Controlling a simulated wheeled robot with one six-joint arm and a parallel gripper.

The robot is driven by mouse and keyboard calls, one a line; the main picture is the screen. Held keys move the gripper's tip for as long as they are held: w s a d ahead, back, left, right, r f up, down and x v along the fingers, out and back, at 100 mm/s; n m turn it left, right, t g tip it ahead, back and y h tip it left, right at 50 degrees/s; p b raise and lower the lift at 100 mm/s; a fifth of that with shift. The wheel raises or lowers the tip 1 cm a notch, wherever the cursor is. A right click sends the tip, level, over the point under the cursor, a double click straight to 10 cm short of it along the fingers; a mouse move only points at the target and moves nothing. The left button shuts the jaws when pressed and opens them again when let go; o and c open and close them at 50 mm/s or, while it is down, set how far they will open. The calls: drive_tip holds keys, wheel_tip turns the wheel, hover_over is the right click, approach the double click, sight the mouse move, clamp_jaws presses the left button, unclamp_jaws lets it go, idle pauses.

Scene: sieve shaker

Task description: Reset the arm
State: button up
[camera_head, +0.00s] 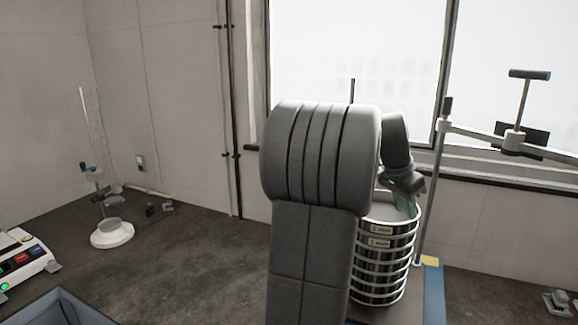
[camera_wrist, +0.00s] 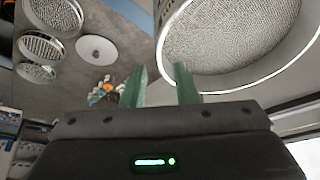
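My gripper (camera_head: 398,183) is at the top of a stack of metal sieves (camera_head: 381,262), beside or just above the upper rim. In the wrist view, the two green fingers of my gripper (camera_wrist: 160,78) stand apart. A round sieve with a pale mesh (camera_wrist: 240,35) is close by at the upper right, with its wall near the gap between the fingertips. I cannot tell whether the fingers touch it. My arm hides the left side of the stack in the head view.
A clamp frame with upright rods (camera_head: 440,170) and a T-handle (camera_head: 525,90) stands right of the stack. A balance (camera_head: 22,262) is at the far left. A glass cylinder stand (camera_head: 110,234) is behind it. Several other sieves (camera_wrist: 45,45) lie at the wrist view's left.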

drive_tip(key=p+x, duration=0.1)
drive_tip(key=x, duration=0.4)
drive_tip(key=shift+d+f, duration=0.1)
drive_tip(key=shift+f, duration=0.05)
drive_tip(key=shift+d, duration=0.1)
drive_tip(key=shift+r+b, duration=0.35)
drive_tip(key=shift+r, duration=1.35)
drive_tip(key=shift+f, duration=0.1)
